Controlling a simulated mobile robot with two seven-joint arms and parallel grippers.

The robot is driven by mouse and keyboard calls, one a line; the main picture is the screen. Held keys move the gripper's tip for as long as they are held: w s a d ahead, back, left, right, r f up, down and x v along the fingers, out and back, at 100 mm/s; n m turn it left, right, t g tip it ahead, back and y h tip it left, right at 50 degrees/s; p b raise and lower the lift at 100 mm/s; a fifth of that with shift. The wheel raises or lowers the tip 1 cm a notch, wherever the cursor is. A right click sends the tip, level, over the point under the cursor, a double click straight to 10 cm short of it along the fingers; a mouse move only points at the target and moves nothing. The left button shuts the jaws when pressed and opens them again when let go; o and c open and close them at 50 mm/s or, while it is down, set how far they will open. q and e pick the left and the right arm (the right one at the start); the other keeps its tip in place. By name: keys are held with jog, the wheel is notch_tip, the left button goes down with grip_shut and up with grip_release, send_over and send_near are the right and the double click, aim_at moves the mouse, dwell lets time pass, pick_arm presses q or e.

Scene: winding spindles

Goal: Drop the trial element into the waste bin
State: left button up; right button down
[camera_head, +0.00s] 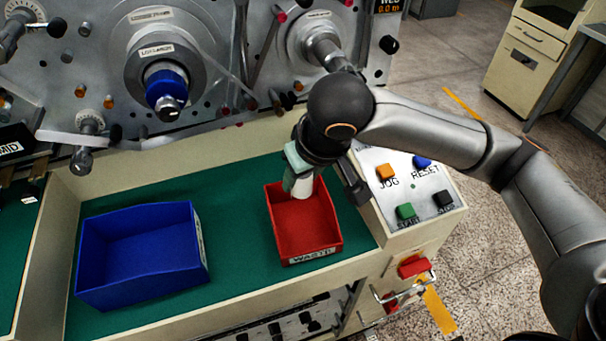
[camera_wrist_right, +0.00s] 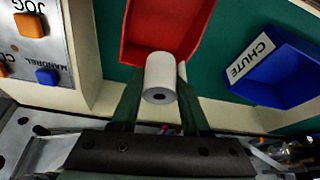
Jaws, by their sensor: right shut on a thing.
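The trial element is a small white cylinder (camera_head: 302,187) with a dark hole in its end. My right gripper (camera_head: 298,170) is shut on it over the back part of the red waste bin. In the right wrist view the white cylinder (camera_wrist_right: 161,78) sits between the two green fingers of the right gripper (camera_wrist_right: 160,95). The red waste bin (camera_head: 326,251), labelled WASTE, stands on the green surface; its inside looks empty where it shows. The bin also shows in the right wrist view (camera_wrist_right: 180,22). My left gripper is in neither view.
A blue bin (camera_head: 140,285) labelled CHUTE stands to the left on the green surface (camera_head: 235,225). A button panel (camera_head: 425,195) is right of the waste bin. The machine face with spindles (camera_head: 160,75) rises behind. Bare green surface lies between the bins.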

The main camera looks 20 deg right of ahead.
jog(key=b, duration=0.5)
send_over(302, 226)
jog(key=shift+f, duration=2.4)
jog(key=shift+f+b, duration=0.8)
jog(key=shift+f, duration=1.55)
jog(key=shift+c, duration=1.5)
grip_release()
jog(key=shift+r, duration=0.1)
jog(key=p+v, duration=0.2)
jog(key=v, duration=1)
jog(key=shift+r, duration=0.15)
jog(key=shift+s, duration=0.15)
